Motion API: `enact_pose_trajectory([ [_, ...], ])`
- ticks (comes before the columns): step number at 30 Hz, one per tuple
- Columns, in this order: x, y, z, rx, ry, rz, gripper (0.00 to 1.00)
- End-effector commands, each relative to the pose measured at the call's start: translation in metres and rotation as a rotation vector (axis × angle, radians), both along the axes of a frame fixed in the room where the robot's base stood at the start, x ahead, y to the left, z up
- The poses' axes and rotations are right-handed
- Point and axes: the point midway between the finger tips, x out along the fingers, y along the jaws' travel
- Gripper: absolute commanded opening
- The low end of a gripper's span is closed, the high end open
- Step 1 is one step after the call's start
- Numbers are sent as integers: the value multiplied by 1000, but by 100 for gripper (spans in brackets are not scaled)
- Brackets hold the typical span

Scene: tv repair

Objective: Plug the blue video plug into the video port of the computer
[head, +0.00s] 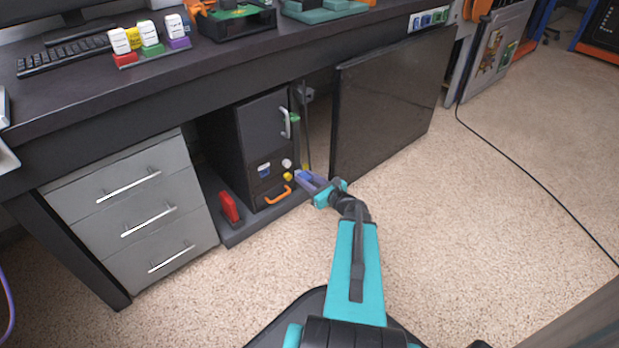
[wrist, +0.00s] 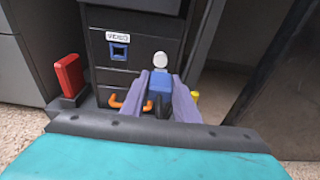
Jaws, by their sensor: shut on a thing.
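The black computer (head: 258,140) stands in the desk's open bay and fills the upper middle of the wrist view (wrist: 136,22). Its video port (wrist: 119,51) is a blue-rimmed square opening under a white "VIDEO" label; its small blue and white patch shows in the head view (head: 264,170). My gripper (head: 306,179) is shut on the blue video plug (wrist: 160,84), held between its purple fingers (wrist: 160,79). In the wrist view the plug is right of and lower than the port, apart from it. The plug's far end is hard to see.
A white round knob (wrist: 160,59) shows just beyond the plug. An orange handle (head: 277,196) is low on the computer front. A red object (head: 229,208) stands to its left, by grey drawers (head: 130,215). A dark panel (head: 390,105) stands to the right. Carpet (head: 480,220) is mostly clear.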

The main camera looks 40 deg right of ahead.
Motion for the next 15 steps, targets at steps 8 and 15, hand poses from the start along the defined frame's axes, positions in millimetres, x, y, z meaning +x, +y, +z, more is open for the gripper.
enact_pose_trajectory([
  [8,0,14,0,0,-1,0,6],
  [15,1,25,0,0,-1,1,6],
])
